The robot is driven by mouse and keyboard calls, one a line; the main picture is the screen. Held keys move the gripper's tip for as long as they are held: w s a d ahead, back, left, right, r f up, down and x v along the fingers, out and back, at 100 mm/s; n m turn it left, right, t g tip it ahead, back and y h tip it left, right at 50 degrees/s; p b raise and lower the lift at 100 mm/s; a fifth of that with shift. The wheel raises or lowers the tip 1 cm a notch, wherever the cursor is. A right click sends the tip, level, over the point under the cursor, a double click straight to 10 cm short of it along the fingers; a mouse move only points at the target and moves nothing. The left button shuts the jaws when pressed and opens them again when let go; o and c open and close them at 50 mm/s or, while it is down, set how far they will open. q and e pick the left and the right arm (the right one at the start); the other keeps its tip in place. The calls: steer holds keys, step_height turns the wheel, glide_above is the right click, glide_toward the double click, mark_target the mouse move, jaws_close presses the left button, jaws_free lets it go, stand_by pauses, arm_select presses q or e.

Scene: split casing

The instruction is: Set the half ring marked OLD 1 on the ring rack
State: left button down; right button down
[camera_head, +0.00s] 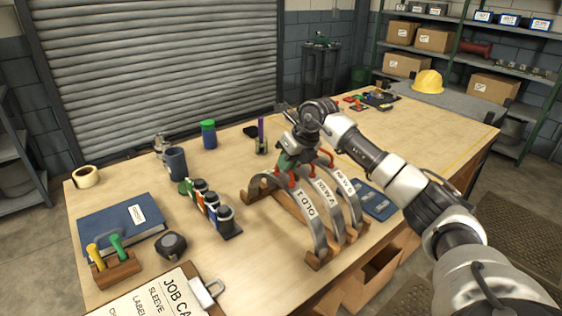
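The half ring marked OLD 1 (311,208) is a grey metal arch. It stands upright as the nearest of several similar arches, with its near end at the front foot of the wooden ring rack (291,207). Two more marked half rings stand behind it in a row, and red handles (293,180) show near the arches. My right gripper (290,161) is just above and behind the OLD 1 arch, pointing down. Its fingertips are small and partly hidden, so I cannot tell whether it holds or touches anything. My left gripper is not in view.
A clipboard (147,299), a tape measure (172,244) and a blue binder (121,225) are at the front left. Bare tabletop lies between bottles and rack.

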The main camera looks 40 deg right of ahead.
steer(key=c, duration=1.5)
jaws_free()
steer(key=shift+r, duration=0.35)
steer(key=o, duration=0.4)
steer(key=shift+s+a, duration=0.15)
steer(key=shift+s, duration=0.05)
steer(key=shift+f, duration=0.5)
steer(key=shift+r, duration=0.35)
steer(key=b+v, duration=0.2)
steer(key=v, duration=0.9)
